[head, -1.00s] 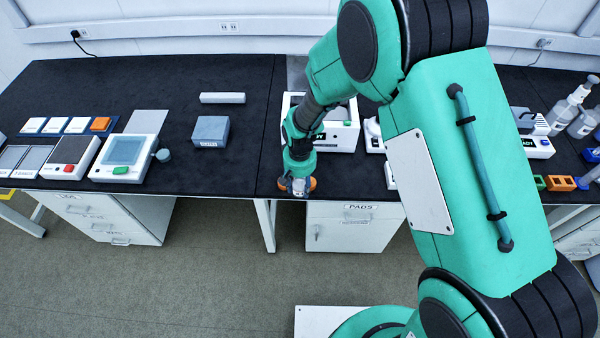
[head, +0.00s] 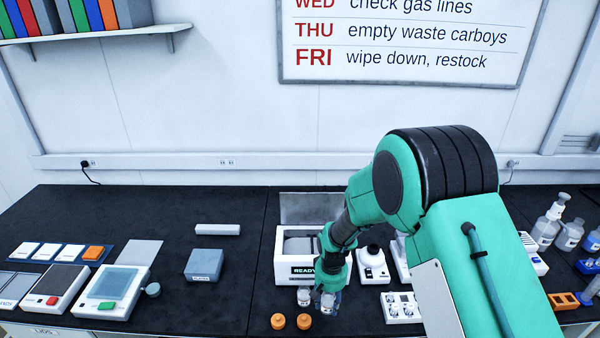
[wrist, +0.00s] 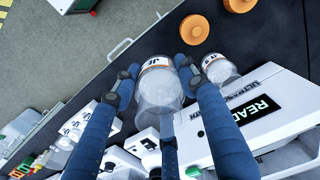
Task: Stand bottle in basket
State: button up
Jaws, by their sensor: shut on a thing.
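A clear glass bottle with a white label (wrist: 158,90) is between the blue fingers of my gripper (wrist: 160,72) in the wrist view. My gripper (head: 328,296) is shut on it above the front of the bench in the head view. A second clear bottle (head: 304,296) stands just left of it; it also shows in the wrist view (wrist: 217,67). Behind is the white ultrasonic bath (head: 287,268), its screen reading READY. A grey insert (head: 300,245) shows in its open top, partly hidden by my arm; I cannot tell whether this is the basket.
Two orange caps (head: 278,321) lie near the bench's front edge. A white device with a dark knob (head: 373,262) and a white rack of vials (head: 401,307) stand right of my gripper. A grey box (head: 204,264) stands left, with clear black bench between.

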jog(key=w+d+r+p, duration=0.1)
jog(key=d+r, duration=0.1)
jog(key=d, duration=0.3)
jog(key=w+d+r+m+p, duration=0.1)
jog(key=w+d+r+p, duration=0.1)
jog(key=d, duration=0.4)
jog(key=shift+d+r, duration=0.2)
jog(key=shift+d, duration=0.1)
jog(key=shift+w+a, duration=0.1)
jog(key=w+a+r+m, duration=0.1)
jog(key=w+a, duration=0.3)
jog(key=a, duration=0.3)
jog(key=w+a+m, duration=0.2)
jog(key=w+a, duration=0.2)
jog(key=a, duration=0.3)
jog(key=w+a+r+m, duration=0.1)
jog(key=w+a, duration=0.3)
jog(key=a, duration=0.3)
jog(key=w+d+m+p, duration=0.1)
jog(key=w+d+m, duration=0.1)
jog(key=w+d, duration=0.8)
jog(key=shift+w+f+m, duration=0.35)
jog(key=shift+w+m, duration=0.05)
jog(key=shift+w, duration=0.35)
jog(key=shift+d, duration=0.1)
jog(key=shift+f, duration=3.1)
